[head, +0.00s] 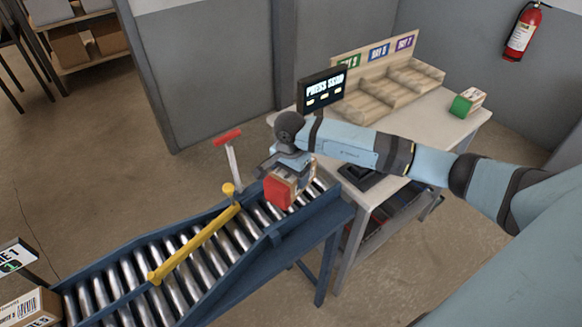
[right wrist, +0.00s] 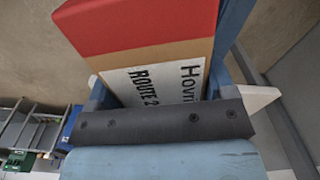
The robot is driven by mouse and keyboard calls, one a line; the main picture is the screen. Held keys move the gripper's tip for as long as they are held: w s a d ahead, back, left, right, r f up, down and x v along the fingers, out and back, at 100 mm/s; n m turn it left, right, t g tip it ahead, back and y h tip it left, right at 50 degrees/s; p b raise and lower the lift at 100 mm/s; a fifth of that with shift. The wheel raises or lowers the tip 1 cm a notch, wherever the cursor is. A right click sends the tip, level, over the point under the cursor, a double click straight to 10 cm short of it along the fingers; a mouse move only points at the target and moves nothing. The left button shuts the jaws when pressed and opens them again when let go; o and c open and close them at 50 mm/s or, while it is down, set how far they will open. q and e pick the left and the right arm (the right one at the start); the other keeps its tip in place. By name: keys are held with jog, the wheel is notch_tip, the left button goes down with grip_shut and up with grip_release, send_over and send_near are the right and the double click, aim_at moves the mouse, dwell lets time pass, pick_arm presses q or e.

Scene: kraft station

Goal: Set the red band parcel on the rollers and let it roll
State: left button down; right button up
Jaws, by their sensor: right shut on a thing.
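The red band parcel (head: 283,188), a brown box with a red band and a white label, is at the upper end of the roller conveyor (head: 205,250). It also shows large in the right wrist view (right wrist: 140,40), its label reading "Route 2". My right gripper (head: 290,165) is shut on it from above; in the right wrist view its fingers (right wrist: 170,95) lie on both sides of the box. I cannot tell whether the parcel touches the rollers. The conveyor slopes down to the lower left. My left gripper is not in view.
A yellow bar (head: 195,243) lies across the rollers below the parcel, beside a red-topped lever (head: 229,145). Another box (head: 30,308) stands at the lower end. A table (head: 440,122) holds a screen (head: 323,90), a wooden bay rack (head: 385,85) and a green band parcel (head: 467,103).

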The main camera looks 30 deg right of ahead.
jog(key=w+d+m, duration=0.2)
jog(key=m, duration=0.1)
jog(key=shift+d+r, duration=0.2)
jog(key=shift+r, duration=0.15)
jog(key=shift+f+b, duration=0.65)
jog(key=shift+f, duration=0.25)
jog(key=shift+d+f+b, duration=0.2)
jog(key=shift+f+b, duration=0.95)
jog(key=shift+f, duration=1.25)
jog(key=o, duration=1.1)
